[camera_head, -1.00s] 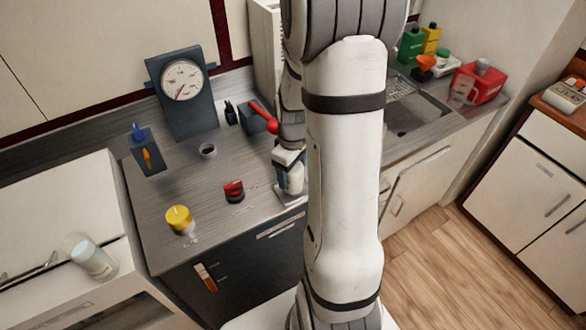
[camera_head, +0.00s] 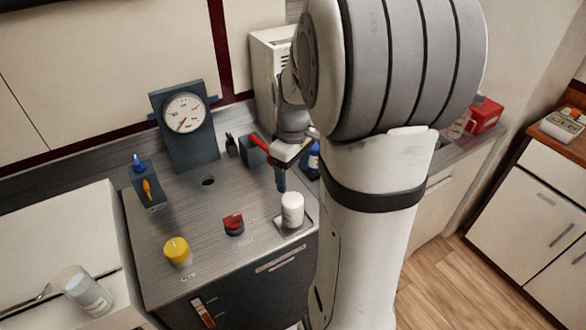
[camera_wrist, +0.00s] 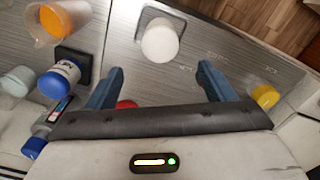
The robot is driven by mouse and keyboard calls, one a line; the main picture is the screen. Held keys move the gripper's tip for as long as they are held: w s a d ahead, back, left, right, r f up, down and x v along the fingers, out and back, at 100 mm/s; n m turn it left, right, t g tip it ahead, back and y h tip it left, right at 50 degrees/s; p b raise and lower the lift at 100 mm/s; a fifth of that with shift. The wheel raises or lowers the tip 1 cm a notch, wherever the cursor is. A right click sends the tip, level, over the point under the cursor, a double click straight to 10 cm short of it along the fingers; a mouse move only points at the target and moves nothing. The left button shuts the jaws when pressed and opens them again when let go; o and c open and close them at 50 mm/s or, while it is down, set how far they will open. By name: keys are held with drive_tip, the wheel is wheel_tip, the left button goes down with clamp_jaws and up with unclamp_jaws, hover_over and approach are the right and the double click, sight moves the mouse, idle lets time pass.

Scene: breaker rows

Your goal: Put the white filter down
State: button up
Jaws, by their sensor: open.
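The white filter (camera_head: 292,210) stands upright on a small square pad (camera_head: 299,228) near the counter's front edge. In the wrist view the white filter (camera_wrist: 160,42) shows from above on its pad (camera_wrist: 146,15), beyond my fingertips. My gripper (camera_wrist: 160,80) is open and empty, its two blue-grey fingers apart. In the head view my gripper (camera_head: 281,180) is behind and above the filter, apart from it, and my arm hides part of the counter to the right.
A red and black knob (camera_head: 233,224) and a yellow-capped container (camera_head: 177,251) stand left of the filter. A dial gauge (camera_head: 185,114) stands at the back. A blue-capped bottle (camera_wrist: 59,79) is close to my gripper's left finger in the wrist view.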

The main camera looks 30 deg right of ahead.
drive_tip(key=s+a+r+m+t, duration=0.3)
drive_tip(key=s+a+r+m, duration=0.2)
drive_tip(key=s+a, duration=0.7)
drive_tip(key=shift+s+r, duration=0.3)
drive_tip(key=shift+r, duration=0.35)
